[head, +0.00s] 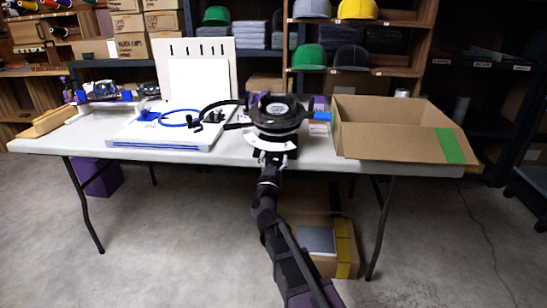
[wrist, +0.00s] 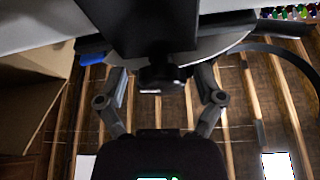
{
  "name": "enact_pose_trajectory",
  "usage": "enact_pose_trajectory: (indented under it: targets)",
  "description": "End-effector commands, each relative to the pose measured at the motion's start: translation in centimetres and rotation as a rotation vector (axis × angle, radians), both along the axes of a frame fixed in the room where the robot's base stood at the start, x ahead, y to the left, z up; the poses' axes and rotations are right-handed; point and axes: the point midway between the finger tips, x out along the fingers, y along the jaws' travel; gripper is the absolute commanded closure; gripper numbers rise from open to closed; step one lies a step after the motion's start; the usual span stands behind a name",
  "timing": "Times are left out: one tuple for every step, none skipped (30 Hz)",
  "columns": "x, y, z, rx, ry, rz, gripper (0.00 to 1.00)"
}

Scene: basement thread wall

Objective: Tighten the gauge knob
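A black round fixture (head: 280,106) with a pale curved plate under it stands at the front edge of the white table. A small dark knob-like piece (wrist: 162,76), probably the gauge knob, hangs beneath the dark body of the fixture in the wrist view. My gripper (wrist: 161,78) is open, with one finger on each side of this piece. Gaps show between the fingers and the piece; I cannot tell its depth between them. In the head view my arm reaches up to the fixture, and my fingers and the knob are hard to make out.
An open cardboard box (head: 385,140) stands close on the right of the white table (head: 225,155). A white board with a blue hoop (head: 178,118) lies on the left. Shelves with caps (head: 352,57) are behind. A carton (head: 320,240) is on the floor beneath.

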Motion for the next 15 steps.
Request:
enact_pose_trajectory:
  targets:
    - [-0.01,0.01,0.00,0.000,0.000,0.000,0.41]
    - [-0.01,0.01,0.00,0.000,0.000,0.000,0.50]
    - [-0.01,0.01,0.00,0.000,0.000,0.000,0.62]
    - [-0.01,0.00,0.00,0.000,0.000,0.000,0.71]
    - [0.00,0.00,0.00,0.000,0.000,0.000,0.80]
    - [0.01,-0.01,0.00,0.000,0.000,-0.001,0.91]
    - [0.01,-0.02,0.00,0.000,0.000,-0.001,0.91]
    - [0.01,-0.02,0.00,0.000,0.000,-0.001,0.91]
    - [0.02,-0.03,0.00,0.001,0.000,-0.001,0.91]
    - [0.03,-0.03,0.01,0.004,0.000,-0.001,0.91]
    - [0.04,-0.03,0.01,0.008,0.000,-0.001,0.91]
    - [0.05,-0.04,0.03,0.022,-0.001,-0.001,0.91]
    - [0.06,-0.04,0.05,0.036,-0.001,-0.001,0.91]
    - [0.07,-0.04,0.07,0.052,-0.003,-0.001,0.91]
    - [0.08,-0.03,0.07,0.076,-0.003,-0.002,0.91]
